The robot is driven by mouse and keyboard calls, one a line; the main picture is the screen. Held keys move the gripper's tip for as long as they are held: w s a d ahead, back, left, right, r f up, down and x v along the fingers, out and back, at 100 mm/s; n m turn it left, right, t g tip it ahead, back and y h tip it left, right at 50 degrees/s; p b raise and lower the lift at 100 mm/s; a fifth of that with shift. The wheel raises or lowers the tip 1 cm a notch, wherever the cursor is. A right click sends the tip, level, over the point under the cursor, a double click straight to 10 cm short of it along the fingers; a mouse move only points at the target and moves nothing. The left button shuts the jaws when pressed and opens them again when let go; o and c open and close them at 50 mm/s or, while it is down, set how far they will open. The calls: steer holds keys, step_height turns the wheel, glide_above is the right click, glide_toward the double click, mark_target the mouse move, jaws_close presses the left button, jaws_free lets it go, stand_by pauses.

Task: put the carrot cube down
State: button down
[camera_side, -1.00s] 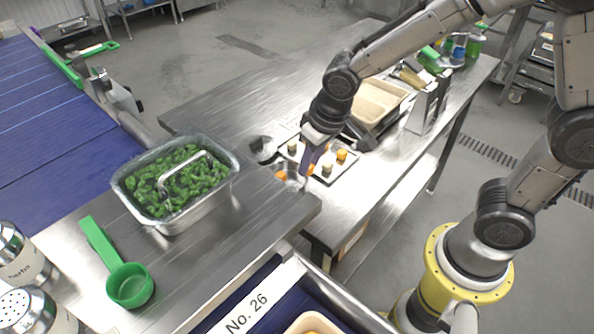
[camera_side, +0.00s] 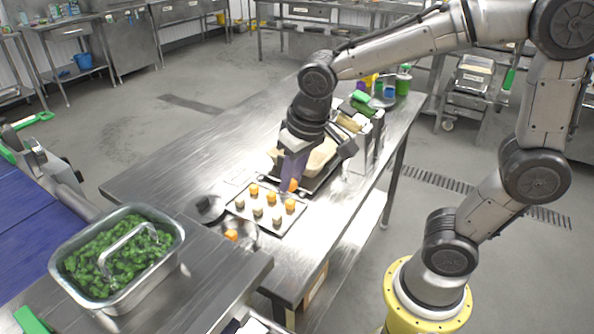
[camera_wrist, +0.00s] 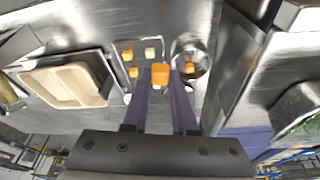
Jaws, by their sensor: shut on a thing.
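My gripper (camera_side: 292,182) is shut on an orange carrot cube (camera_wrist: 160,75), which sits between the purple fingertips in the wrist view. In the side view the held cube (camera_side: 293,185) shows at the fingertips, at the far right edge of a white tray (camera_side: 285,230). I cannot tell whether it touches the tray. Other orange cubes (camera_side: 254,189) and pale cubes (camera_side: 257,212) stand apart on the tray. A metal bowl (camera_wrist: 202,50) with another orange cube (camera_wrist: 190,67) in it is beside the tray. The fingers hide part of the tray in the wrist view.
A tan divided container (camera_wrist: 65,84) stands in a dark tray behind the cube tray. A steel pan of greens (camera_side: 118,255) with a handled tool is at the front left. A dark round object (camera_side: 209,208) is left of the tray. The table's left part is clear.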

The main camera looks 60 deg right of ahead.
steer(key=w+d+m+g+h, duration=0.1)
steer(key=w+d+m, duration=0.15)
steer(key=d, duration=0.65)
steer(key=w+d+m, duration=0.2)
steer(key=d+m, duration=0.2)
steer(key=d, duration=0.5)
steer(key=w+d+f, duration=0.2)
steer(key=w+f, duration=0.1)
steer(key=w+d+f, duration=0.2)
steer(key=w+f, duration=0.1)
steer(key=w, duration=0.1)
steer(key=w+d+f, duration=0.2)
steer(key=w+f, duration=0.1)
steer(key=w, duration=0.1)
steer(key=shift+w+f, duration=0.15)
steer(key=shift+f, duration=0.05)
steer(key=shift+w+d+f, duration=0.2)
steer(key=shift+w+f, duration=0.25)
steer(key=shift+f, duration=0.15)
steer(key=shift+a+x, duration=0.1)
steer(key=shift+x, duration=0.7)
steer(key=shift+a+x, duration=0.15)
steer(key=shift+x, duration=0.6)
steer(key=shift+s+f, duration=0.2)
steer(key=c, duration=0.7)
jaws_free()
